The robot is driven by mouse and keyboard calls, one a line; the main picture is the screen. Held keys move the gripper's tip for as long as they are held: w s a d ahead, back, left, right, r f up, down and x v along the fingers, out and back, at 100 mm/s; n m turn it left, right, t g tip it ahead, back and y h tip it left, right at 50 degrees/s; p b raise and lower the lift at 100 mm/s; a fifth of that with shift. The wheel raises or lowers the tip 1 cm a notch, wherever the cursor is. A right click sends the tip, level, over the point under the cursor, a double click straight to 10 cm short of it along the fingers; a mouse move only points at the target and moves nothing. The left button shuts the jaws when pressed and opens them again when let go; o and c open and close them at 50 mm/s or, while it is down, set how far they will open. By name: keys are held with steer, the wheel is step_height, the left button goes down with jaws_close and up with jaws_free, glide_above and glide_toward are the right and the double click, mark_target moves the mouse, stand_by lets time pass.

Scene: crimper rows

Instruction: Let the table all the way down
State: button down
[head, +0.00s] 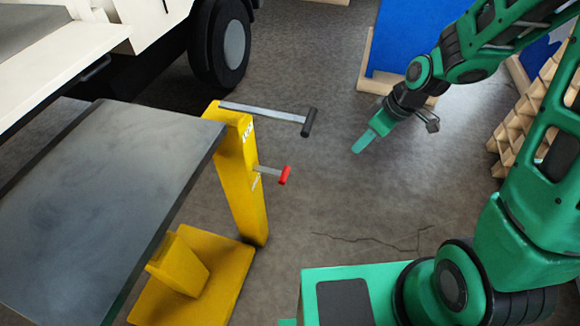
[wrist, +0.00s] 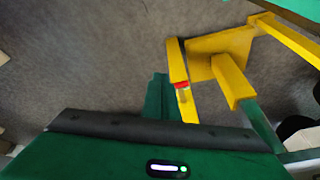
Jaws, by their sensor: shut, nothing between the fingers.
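A lift table with a grey top (head: 120,190) stands at the left in the head view, on a yellow base (head: 215,290) with a yellow post (head: 245,190). A long grey lever with a black grip (head: 308,122) sticks out to the right from the post's top. Lower on the post is a short lever with a red grip (head: 285,175). The red grip also shows in the wrist view (wrist: 181,85). My gripper (head: 358,148) is shut and empty, to the right of both levers and apart from them. In the wrist view its fingers (wrist: 160,97) point toward the post.
A white vehicle with a black wheel (head: 222,45) stands behind the table. A blue panel (head: 410,40) on a wooden base is at the back right, with wooden racks (head: 535,115) at the right edge. The floor between post and gripper is clear.

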steer(key=w+a+f+n+y, duration=0.3)
steer(key=a+f, duration=0.4)
steer(key=a, duration=0.6)
steer(key=shift+a+f+n, duration=0.2)
steer(key=shift+a+n, duration=0.2)
steer(key=shift+n, duration=0.5)
glide_toward(280, 173)
steer(key=x, duration=0.5)
steer(key=shift+d, duration=0.1)
